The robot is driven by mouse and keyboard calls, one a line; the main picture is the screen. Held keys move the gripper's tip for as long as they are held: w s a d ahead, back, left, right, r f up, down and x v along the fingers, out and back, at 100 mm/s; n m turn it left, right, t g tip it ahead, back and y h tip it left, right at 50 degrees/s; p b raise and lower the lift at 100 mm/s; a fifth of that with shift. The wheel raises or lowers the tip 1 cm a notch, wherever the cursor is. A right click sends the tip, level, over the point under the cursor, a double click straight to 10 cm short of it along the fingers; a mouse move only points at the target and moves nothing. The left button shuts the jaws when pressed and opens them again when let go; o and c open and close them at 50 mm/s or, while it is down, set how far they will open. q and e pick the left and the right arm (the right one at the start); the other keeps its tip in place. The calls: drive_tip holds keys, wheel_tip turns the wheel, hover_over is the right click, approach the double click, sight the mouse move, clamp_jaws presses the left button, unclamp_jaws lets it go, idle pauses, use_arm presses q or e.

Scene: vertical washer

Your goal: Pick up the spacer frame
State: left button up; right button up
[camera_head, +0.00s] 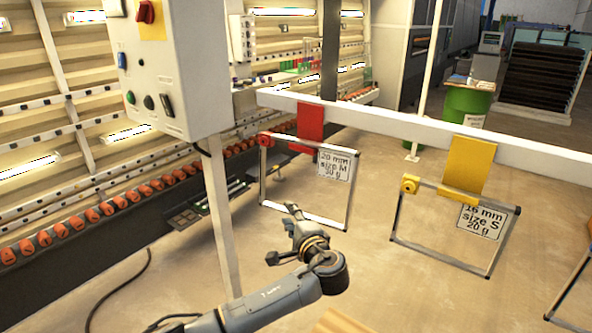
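A rectangular metal spacer frame (264,178) hangs below a red holder (310,122) on a white rail; its label reads 20 mm, size M, 30 g. A second spacer frame (441,259) hangs below a yellow holder (466,168) to the right, labelled 16 mm, size S, 20 g. Part of a third frame (567,287) shows at the right edge. My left gripper (283,235) is just below the lower left part of the red-holder frame in the picture. Its fingers are spread and nothing shows between them. My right gripper is out of view.
The white rail (400,130) runs across above the frames. A grey control box (170,65) on a white post (221,220) stands left of my arm. Behind is a long machine with orange rollers (150,190). A green barrel (467,105) stands farther back. Floor around the frames is clear.

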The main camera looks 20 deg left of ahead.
use_arm(q)
drive_tip(key=shift+w, duration=0.15)
clamp_jaws()
idle(0.4)
drive_tip(key=s+d+r+b, duration=0.5)
drive_tip(key=s+d+r, duration=0.3)
drive_tip(key=s, duration=0.3)
drive_tip(key=shift+s+d, duration=0.15)
drive_tip(key=shift+d, duration=0.1)
